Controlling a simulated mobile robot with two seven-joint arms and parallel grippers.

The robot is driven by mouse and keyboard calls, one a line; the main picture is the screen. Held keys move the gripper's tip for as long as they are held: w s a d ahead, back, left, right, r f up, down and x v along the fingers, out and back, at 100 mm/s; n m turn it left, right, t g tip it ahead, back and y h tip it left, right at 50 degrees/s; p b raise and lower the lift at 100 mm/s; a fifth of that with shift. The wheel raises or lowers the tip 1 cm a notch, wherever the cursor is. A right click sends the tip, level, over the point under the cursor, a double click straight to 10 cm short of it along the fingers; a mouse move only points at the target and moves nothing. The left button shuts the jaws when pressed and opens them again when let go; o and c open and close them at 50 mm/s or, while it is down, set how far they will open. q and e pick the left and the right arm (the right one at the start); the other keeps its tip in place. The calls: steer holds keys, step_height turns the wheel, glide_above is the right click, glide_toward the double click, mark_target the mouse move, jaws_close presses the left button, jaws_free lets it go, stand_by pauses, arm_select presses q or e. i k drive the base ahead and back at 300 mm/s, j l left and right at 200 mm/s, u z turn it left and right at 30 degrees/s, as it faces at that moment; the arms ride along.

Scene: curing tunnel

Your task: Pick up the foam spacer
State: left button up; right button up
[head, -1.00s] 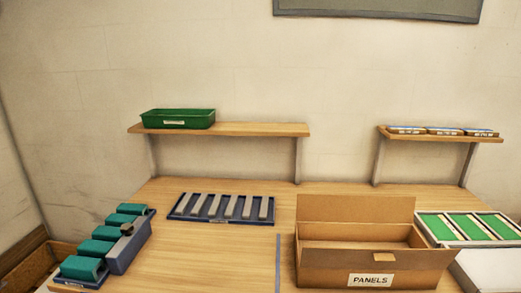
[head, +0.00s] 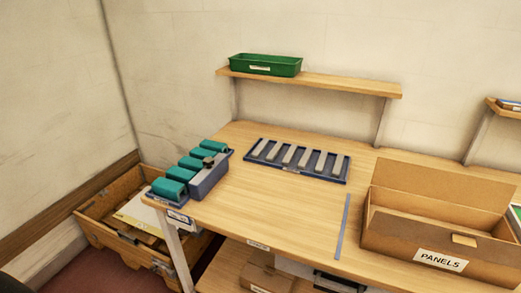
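A dark blue tray (head: 347,178) lies on the wooden table near the back. It holds several light grey strips (head: 305,158) side by side; they may be foam spacers, but I cannot read a label that says so. Several teal blocks (head: 178,173) stand in a row at the table's left end, beside a blue-grey bin (head: 209,180) with a small dark object (head: 208,161) on it. I cannot tell for certain which thing is the foam spacer. Neither of my grippers shows in the head view.
An open cardboard box (head: 440,262) labelled PANELS stands at the right. A green bin (head: 265,65) sits on a wall shelf (head: 330,84). A wooden crate (head: 95,212) is on the floor at left. The table's middle is clear, apart from a grey strip line (head: 343,228).

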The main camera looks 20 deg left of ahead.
mark_target(259, 149)
steer(key=z, duration=0.35)
steer(key=k+j+z, duration=0.1)
steer(key=j+z, duration=0.2)
steer(key=j, duration=0.15)
steer(key=k+j+z, duration=0.15)
steer(key=j+z, duration=0.15)
steer(key=k+j, duration=0.15)
steer(key=j, duration=0.25)
steer(key=k+j+z, duration=0.1)
steer(key=j, duration=0.3)
steer(key=k+j, duration=0.25)
steer(key=j, duration=0.15)
steer(key=k+j+z, duration=0.1)
steer(key=j, duration=0.25)
steer(key=k+j, duration=0.3)
steer(key=i+j+z, duration=0.05)
steer(key=j, duration=0.05)
